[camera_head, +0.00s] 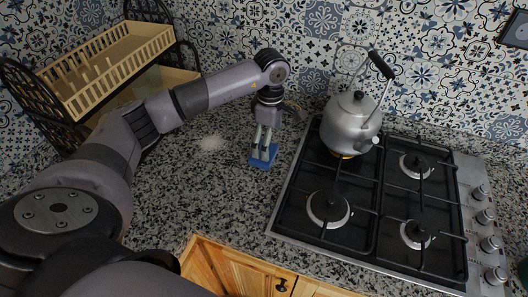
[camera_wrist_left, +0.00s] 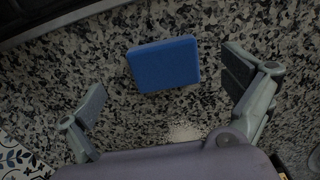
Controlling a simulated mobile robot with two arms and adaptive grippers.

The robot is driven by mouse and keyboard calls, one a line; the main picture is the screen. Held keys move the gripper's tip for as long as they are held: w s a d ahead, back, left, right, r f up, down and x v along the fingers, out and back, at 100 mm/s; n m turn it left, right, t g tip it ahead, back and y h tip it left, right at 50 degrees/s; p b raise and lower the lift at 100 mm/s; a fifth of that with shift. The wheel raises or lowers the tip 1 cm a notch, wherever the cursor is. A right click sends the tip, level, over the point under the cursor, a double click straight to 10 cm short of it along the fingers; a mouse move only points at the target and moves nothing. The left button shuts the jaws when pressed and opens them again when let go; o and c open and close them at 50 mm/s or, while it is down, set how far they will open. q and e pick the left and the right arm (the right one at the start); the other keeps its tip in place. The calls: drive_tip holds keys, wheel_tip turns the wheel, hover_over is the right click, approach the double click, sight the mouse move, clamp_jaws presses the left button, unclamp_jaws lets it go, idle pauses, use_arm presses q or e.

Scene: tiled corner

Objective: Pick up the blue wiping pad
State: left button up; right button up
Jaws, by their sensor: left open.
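The blue wiping pad (camera_head: 262,161) lies flat on the speckled granite counter, left of the stove in the head view. My left gripper (camera_head: 265,146) points down above it, and its fingers hide part of the pad. In the left wrist view the pad (camera_wrist_left: 163,65) shows whole, lying between the lines of the two spread fingers and farther out than the left fingertip. The left gripper (camera_wrist_left: 163,78) is open and nothing is between its fingers. I cannot tell the exact height gap to the pad. My right gripper is in neither view.
A gas stove (camera_head: 327,246) with a metal kettle (camera_head: 352,122) stands right of the pad. A wooden dish rack (camera_head: 112,70) stands at the back left. The counter in front of the pad is clear.

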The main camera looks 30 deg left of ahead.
use_arm(q)
drive_tip(key=f, duration=0.1)
drive_tip(key=f+p, duration=0.1)
drive_tip(key=f, duration=0.1)
drive_tip(key=shift+s+a+f+p, duration=0.25)
drive_tip(key=shift+f+p, duration=0.1)
drive_tip(key=shift+p, duration=0.05)
drive_tip(key=shift+f, duration=0.35)
drive_tip(key=shift+w+f, duration=0.1)
drive_tip(key=shift+f, duration=0.1)
drive_tip(key=shift+c, duration=0.5)
drive_tip(key=c, duration=0.9)
